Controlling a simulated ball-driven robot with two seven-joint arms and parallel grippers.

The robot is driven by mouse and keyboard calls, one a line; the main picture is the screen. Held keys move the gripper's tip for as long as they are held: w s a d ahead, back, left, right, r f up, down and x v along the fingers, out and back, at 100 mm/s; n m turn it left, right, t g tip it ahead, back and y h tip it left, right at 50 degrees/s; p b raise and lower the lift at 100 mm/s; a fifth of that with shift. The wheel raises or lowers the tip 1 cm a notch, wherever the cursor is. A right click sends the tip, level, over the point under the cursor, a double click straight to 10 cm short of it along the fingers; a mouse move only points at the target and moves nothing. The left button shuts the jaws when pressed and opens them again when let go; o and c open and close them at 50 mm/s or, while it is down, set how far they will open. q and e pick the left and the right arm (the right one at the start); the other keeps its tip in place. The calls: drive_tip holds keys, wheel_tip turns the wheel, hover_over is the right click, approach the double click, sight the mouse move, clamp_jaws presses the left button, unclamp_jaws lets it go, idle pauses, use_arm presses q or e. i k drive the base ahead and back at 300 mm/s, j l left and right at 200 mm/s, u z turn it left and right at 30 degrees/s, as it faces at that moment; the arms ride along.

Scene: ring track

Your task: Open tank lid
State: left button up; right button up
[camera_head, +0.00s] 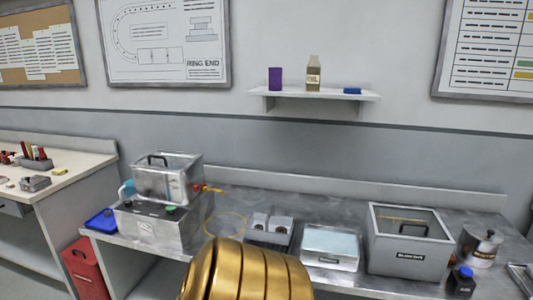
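A clear-walled tank (172,186) sits on a grey metal base unit (150,229) at the left end of the metal bench. A lid with a dark handle (157,159) lies over its top and looks closed. A grey open-topped box (407,252) with a label stands toward the right of the bench, with a thin brown rod inside near its top. Neither of my grippers is in view.
The metal bench (345,196) also holds a shallow tray (331,262), small grey blocks (268,223), a round metal can (478,247) and a dark bottle with a blue cap (462,279). A yellow loop (238,222) lies near the tank. A red bin (82,268) stands at lower left.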

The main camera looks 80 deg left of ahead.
sight(198, 155)
drive_tip(key=u, duration=3.45)
